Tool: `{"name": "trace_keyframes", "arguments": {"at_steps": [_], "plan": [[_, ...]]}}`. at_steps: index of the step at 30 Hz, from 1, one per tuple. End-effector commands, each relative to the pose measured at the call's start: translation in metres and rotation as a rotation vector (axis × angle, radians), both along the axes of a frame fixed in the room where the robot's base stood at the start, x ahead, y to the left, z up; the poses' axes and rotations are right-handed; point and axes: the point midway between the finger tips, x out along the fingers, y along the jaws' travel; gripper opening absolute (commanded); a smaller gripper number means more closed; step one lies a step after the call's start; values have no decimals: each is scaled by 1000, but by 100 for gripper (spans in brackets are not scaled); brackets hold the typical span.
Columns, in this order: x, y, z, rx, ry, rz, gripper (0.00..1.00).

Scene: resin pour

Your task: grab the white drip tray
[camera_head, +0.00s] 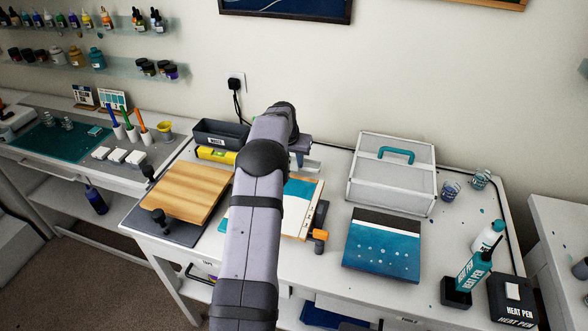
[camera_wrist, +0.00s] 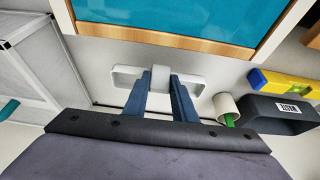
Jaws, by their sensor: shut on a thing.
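The white drip tray shows in the wrist view (camera_wrist: 125,74) as a small white piece with rounded ends and a grey block across its middle. My gripper (camera_wrist: 160,88) has its two blue fingers at that grey block, shut on the tray. In the head view, part of the tray (camera_head: 311,164) shows beyond my arm, near the back of the table. My arm hides most of the gripper there. I cannot tell whether the tray touches the table.
A teal-topped wooden-edged panel (camera_wrist: 190,18) lies close beside the tray. A grey waste bin (camera_head: 220,134), a yellow level (camera_head: 215,155) and a white cup with green inside (camera_wrist: 226,106) are nearby. A white case with a teal handle (camera_head: 392,175) stands to the right.

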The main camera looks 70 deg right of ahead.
Motion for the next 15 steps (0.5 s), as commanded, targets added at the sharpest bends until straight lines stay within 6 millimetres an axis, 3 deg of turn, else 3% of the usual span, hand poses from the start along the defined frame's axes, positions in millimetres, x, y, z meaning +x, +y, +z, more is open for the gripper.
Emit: {"name": "trace_keyframes", "arguments": {"at_steps": [9, 15], "plan": [[0, -1, 51, -4, -1, 0, 0], [0, 0, 66, -2, 0, 0, 0]]}}
